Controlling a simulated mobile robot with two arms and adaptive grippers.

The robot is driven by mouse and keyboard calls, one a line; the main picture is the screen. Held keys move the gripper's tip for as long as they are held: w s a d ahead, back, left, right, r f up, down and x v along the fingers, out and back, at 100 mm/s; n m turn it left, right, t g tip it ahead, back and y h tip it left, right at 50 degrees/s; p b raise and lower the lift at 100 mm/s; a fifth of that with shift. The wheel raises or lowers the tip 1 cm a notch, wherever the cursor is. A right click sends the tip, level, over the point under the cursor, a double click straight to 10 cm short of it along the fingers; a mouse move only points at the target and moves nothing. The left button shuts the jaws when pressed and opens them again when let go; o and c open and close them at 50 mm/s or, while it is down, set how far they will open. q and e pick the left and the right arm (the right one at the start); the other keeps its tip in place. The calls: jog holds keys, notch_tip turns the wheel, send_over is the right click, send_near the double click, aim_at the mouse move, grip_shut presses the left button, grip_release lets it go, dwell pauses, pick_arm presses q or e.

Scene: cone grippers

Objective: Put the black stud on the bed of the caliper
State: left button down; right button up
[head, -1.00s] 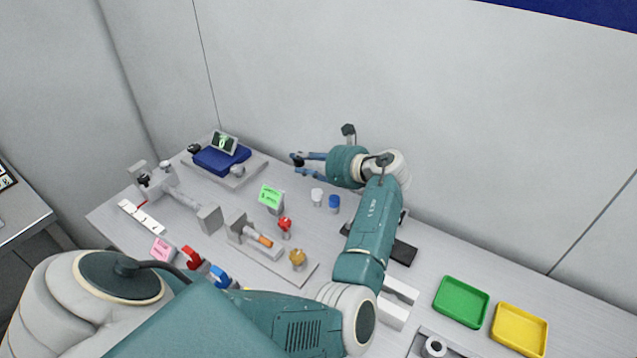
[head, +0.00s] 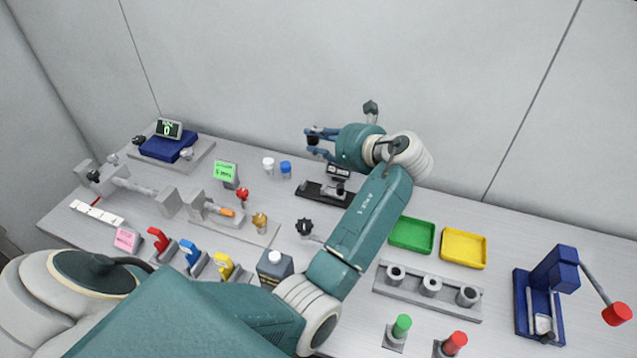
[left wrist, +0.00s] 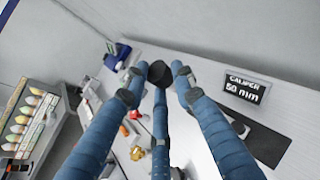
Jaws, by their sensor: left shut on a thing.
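My left gripper (head: 314,141) is shut on the black stud (left wrist: 159,73), which sits between the blue fingertips in the left wrist view. In the head view the stud (head: 313,133) is a small dark shape at the fingertips, held in the air above the table. The caliper (head: 322,192) is a long black base at the back of the table, with a small display (head: 338,170) above it. The gripper is above and behind the caliper's left end. In the left wrist view the display (left wrist: 245,89) reads "CALIPER 50 mm", and the caliper's black base (left wrist: 268,146) is at the right. My right gripper is out of view.
A dark knob (head: 304,227) stands in front. A blue press (head: 548,300) is at far right.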

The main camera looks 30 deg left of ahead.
pick_arm(q)
notch_tip(320, 180, down, 9)
jog(key=shift+f, duration=0.35)
notch_tip(320, 180, down, 4)
jog(key=shift+r, duration=0.25)
jog(key=shift+f, duration=0.4)
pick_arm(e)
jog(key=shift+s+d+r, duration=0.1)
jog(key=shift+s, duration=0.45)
pick_arm(q)
jog(key=c, duration=1.4)
grip_release()
